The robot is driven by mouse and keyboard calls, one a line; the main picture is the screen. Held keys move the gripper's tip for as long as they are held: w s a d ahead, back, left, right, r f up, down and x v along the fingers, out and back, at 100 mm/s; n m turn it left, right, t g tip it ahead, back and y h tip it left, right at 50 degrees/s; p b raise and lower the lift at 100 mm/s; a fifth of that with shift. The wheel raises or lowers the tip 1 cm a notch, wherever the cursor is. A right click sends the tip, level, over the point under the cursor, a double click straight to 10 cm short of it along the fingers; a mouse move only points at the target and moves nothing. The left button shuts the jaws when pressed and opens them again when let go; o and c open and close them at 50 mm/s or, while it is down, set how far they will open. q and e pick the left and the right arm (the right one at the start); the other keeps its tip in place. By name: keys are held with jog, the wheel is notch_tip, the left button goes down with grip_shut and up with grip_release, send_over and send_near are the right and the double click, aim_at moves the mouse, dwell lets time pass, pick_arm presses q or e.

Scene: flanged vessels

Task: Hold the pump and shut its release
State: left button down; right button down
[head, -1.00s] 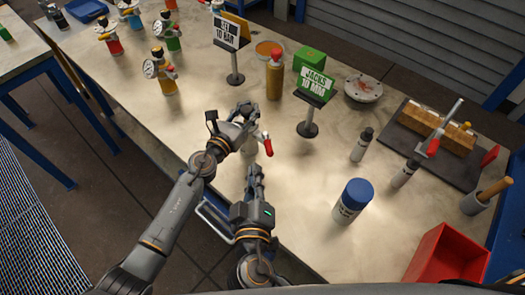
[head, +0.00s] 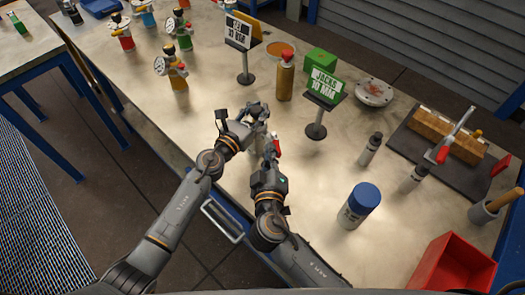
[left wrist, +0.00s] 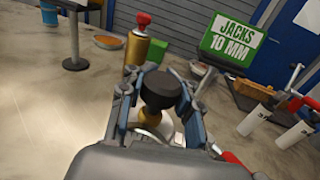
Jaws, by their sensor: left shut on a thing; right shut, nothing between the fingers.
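The pump stands near the table's front edge, mostly hidden by my grippers; its red handle (head: 277,146) shows beside them. In the left wrist view its black knob (left wrist: 160,90) sits between my left fingers, with a brass part (left wrist: 148,117) below, and the red handle (left wrist: 234,160) is at lower right. My left gripper (head: 260,113) is shut on the pump from above. My right gripper (head: 269,148) is shut and empty, low beside the pump and close to the red handle. I cannot tell whether it touches the pump. The release is not clearly visible.
Behind the pump stand a sign (head: 325,88) reading "JACKS 10 MM", a gold bottle (head: 285,80) with a red top and another sign (head: 240,32). A blue-capped bottle (head: 355,208) and red bin (head: 450,265) are to the right. Gauge-fitted vessels (head: 175,72) stand at back left.

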jog(key=shift+d+f, duration=0.1)
jog(key=shift+f, duration=0.05)
dwell(0.3)
jog(key=shift+d+n+y, duration=0.2)
jog(key=shift+n+y, duration=0.1)
jog(key=shift+y, duration=0.1)
jog(key=shift+d+n+y, duration=0.3)
jog(key=shift+n+y, duration=0.1)
jog(key=shift+y, duration=0.2)
jog(key=d+n+y, duration=0.1)
jog(key=y, duration=0.1)
jog(key=d+n+g+y, duration=0.1)
jog(key=n+y, duration=0.1)
jog(key=d+n+y, duration=0.1)
jog(key=d+y, duration=0.1)
jog(key=shift+w+n+g, duration=0.4)
